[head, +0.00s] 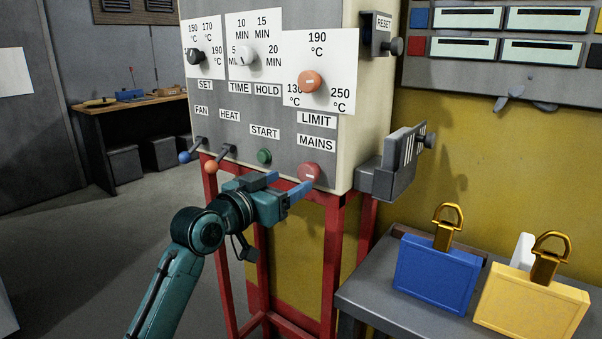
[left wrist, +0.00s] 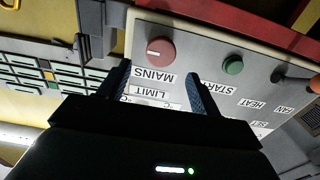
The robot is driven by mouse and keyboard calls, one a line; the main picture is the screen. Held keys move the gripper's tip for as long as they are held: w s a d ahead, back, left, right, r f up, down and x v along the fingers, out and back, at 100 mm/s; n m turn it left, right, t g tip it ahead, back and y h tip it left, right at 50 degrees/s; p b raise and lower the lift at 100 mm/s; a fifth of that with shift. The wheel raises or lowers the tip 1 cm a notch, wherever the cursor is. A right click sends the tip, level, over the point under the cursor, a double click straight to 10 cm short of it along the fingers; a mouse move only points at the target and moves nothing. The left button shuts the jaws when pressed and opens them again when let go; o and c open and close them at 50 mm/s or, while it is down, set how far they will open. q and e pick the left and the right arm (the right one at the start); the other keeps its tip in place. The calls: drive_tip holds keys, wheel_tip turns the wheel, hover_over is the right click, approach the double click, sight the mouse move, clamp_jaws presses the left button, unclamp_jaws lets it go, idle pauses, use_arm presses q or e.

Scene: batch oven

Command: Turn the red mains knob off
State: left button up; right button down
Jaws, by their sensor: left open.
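The red mains knob (head: 309,172) sits at the lower right of the grey control panel (head: 232,112), under the MAINS label. Its pale mark lies roughly level in the head view. The knob also shows in the left wrist view (left wrist: 160,50), upside down and just beyond the fingertips. My left gripper (head: 287,188) is open, with its blue fingertips just in front of and below the knob. In the left wrist view the two fingers (left wrist: 157,90) stand apart with nothing between them. I cannot tell whether a fingertip touches the knob. My right gripper is not in view.
A green START button (head: 264,156) and the orange and blue levers (head: 211,166) are left of the knob. The orange LIMIT knob (head: 310,81) is above. A grey switch box (head: 395,165) juts out to the right. Blue (head: 436,274) and yellow (head: 530,305) padlock-like blocks stand on a grey table.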

sight(305, 172)
use_arm(q)
drive_tip(key=shift+x, duration=2.8)
drive_tip(key=c, duration=1)
drive_tip(key=shift+o, duration=0.2)
drive_tip(key=shift+p, duration=0.3)
